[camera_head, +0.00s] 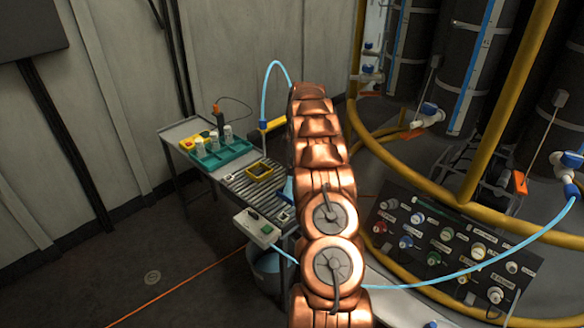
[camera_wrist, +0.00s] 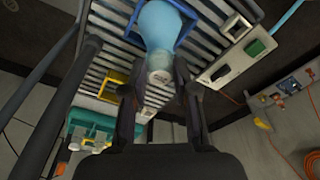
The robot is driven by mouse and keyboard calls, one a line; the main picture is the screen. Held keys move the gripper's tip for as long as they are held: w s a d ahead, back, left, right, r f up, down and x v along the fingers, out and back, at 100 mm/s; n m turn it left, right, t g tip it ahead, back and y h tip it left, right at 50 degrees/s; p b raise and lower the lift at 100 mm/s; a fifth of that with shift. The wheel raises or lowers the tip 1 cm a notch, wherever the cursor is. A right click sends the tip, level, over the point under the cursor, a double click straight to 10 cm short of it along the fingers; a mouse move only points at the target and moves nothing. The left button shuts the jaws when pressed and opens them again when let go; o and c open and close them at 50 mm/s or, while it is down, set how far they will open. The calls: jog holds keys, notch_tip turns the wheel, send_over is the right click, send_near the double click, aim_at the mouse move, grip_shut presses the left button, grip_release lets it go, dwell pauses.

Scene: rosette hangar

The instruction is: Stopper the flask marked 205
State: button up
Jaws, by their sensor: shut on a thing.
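A light-blue flask (camera_wrist: 160,25) stands in a blue frame (camera_wrist: 187,20) on the slatted bench, at the top of the wrist view. A pale, round stopper-like piece (camera_wrist: 160,76) shows at its mouth, between my fingers. My gripper (camera_wrist: 158,88) is shut on this pale piece. I cannot tell whether the piece is seated in the neck or just above it. No number is readable on the flask. In the head view my copper arm hides the gripper and most of the flask's place.
A teal tray (camera_head: 224,158) with several small containers stands at the bench's left end; a yellow square frame (camera_head: 259,172) is beside it. A control box (camera_head: 257,228) with a green button sits at the bench's front edge. Yellow rails and dark tanks stand right.

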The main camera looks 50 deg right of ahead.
jog(key=o, duration=0.9)
jog(key=shift+o, duration=0.2)
jog(key=o, duration=0.6)
jog(key=shift+c, duration=0.2)
jog(key=shift+r+p, duration=0.35)
jog(key=shift+r, duration=2.6)
